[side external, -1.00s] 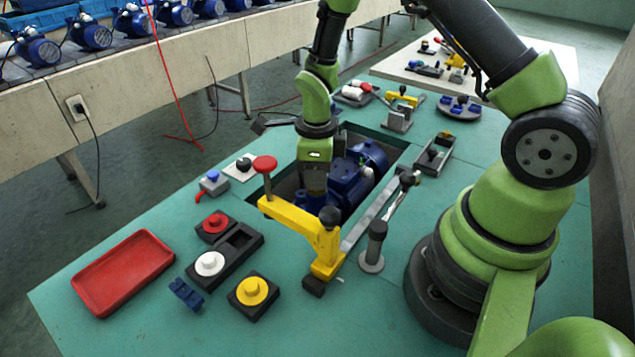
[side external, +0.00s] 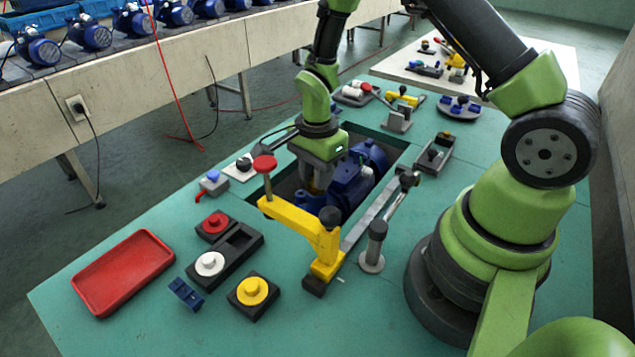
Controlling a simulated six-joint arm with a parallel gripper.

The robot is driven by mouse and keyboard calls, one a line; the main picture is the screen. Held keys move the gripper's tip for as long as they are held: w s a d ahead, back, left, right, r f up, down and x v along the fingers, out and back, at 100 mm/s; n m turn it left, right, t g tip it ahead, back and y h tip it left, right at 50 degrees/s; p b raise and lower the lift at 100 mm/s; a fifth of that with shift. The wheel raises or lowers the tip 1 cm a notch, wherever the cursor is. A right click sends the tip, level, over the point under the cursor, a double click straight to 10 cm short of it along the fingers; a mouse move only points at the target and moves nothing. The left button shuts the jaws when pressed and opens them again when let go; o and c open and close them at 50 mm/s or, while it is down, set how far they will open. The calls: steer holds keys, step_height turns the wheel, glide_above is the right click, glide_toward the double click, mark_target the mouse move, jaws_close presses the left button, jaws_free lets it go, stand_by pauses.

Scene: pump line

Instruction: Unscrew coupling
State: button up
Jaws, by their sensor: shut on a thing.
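The blue pump (side external: 346,188) sits in a dark recess of the green table. My gripper (side external: 315,188) points straight down over the pump's near left end, behind the yellow clamp arm. It is shut on the coupling at the top of the pump's blue body. The coupling is mostly hidden by the fingers and the clamp, so its thread and seating cannot be made out.
The yellow clamp (side external: 298,225) with a red knob (side external: 264,163) stands close in front of my gripper. A red tray (side external: 124,270) and black holders with red, white and yellow caps (side external: 253,290) are front left.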

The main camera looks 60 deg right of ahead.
steer(key=n, duration=0.4)
steer(key=shift+s+a, duration=0.1)
steer(key=shift+n, duration=0.7)
steer(key=n, duration=0.5)
steer(key=shift+n, duration=0.3)
steer(key=o, duration=0.6)
steer(key=shift+a, duration=0.1)
steer(key=shift+r, duration=2.3)
